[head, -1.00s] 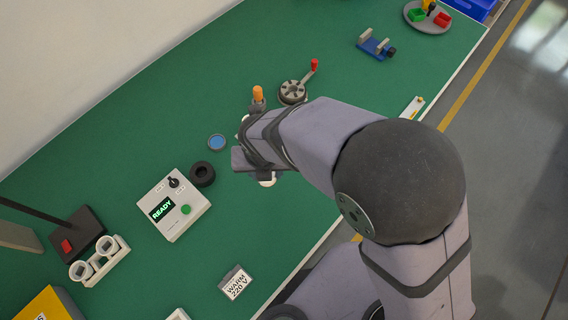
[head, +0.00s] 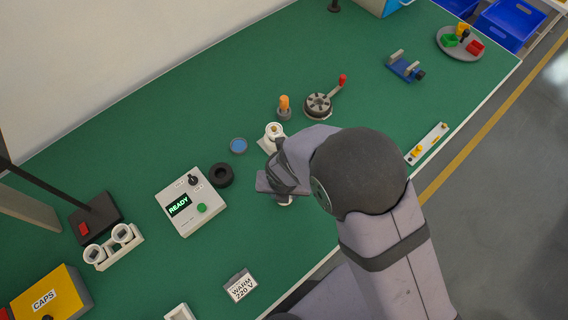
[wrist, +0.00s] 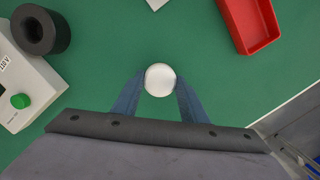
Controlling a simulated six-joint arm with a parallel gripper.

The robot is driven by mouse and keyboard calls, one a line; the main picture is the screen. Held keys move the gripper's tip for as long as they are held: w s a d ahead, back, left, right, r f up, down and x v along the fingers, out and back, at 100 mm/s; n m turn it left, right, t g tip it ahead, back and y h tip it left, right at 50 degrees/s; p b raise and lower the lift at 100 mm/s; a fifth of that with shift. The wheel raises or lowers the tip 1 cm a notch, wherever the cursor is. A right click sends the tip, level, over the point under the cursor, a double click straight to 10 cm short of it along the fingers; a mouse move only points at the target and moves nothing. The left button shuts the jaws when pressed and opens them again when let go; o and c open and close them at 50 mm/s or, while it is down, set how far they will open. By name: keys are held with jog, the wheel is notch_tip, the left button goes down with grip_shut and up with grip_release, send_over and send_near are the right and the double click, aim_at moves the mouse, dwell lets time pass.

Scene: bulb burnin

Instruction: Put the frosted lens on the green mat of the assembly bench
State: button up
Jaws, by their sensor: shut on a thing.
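The frosted lens (wrist: 160,80) is a round, whitish, dome-like piece. In the wrist view it sits between the two blue fingertips of my gripper (wrist: 159,86), which is shut on it. In the head view only a small white part of the lens (head: 284,202) shows below my gripper (head: 272,188); the arm hides the rest. The green mat (head: 135,155) covers the bench top, and the lens is over a bare part of it. I cannot tell whether the lens touches the mat.
A READY control box (head: 178,222) and a black ring (head: 221,175) stand left of my gripper. A blue disc (head: 239,145), a white fitting (head: 268,146) and a crank wheel (head: 318,105) lie farther back. A red tray (wrist: 238,42) is at upper right in the wrist view.

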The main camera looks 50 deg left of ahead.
jog(key=shift+f, duration=0.25)
jog(key=o, duration=1)
jog(key=shift+r, duration=0.2)
notch_tip(320, 180, up, 12)
jog(key=s+d+b, duration=0.1)
jog(key=b, duration=0.1)
jog(key=shift+d, duration=0.15)
jog(key=shift+s+f, duration=0.1)
